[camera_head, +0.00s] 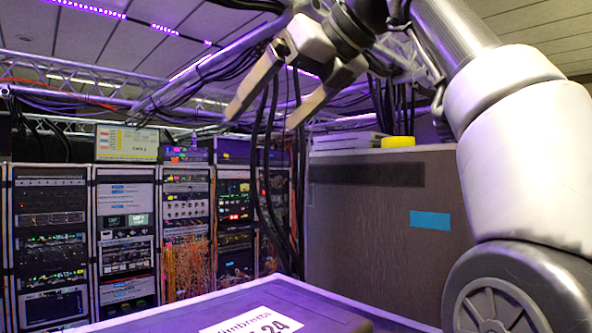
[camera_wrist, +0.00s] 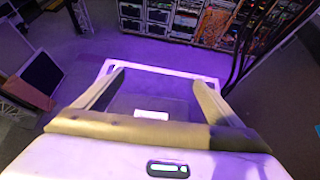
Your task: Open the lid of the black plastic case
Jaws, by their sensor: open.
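The black plastic case (camera_head: 165,315) shows at the bottom of the head view, with only part of its flat top in frame. A white printed label (camera_head: 255,322) with dark figures lies on that top. The lid looks closed; its latches and front side are out of view. My gripper (camera_head: 264,116) is open and empty, high above the case, with its fingers well apart and touching nothing. In the wrist view, my gripper (camera_wrist: 160,78) frames a dark case top (camera_wrist: 160,88) with a pale rim and a white label (camera_wrist: 151,114).
Equipment racks (camera_head: 125,235) line the back. Black cables (camera_head: 268,175) hang behind my gripper. A large dark cabinet (camera_head: 375,235) with a blue tape patch stands at the right, a yellow roll (camera_head: 398,141) on top. Overhead truss runs across. The air above the case looks clear.

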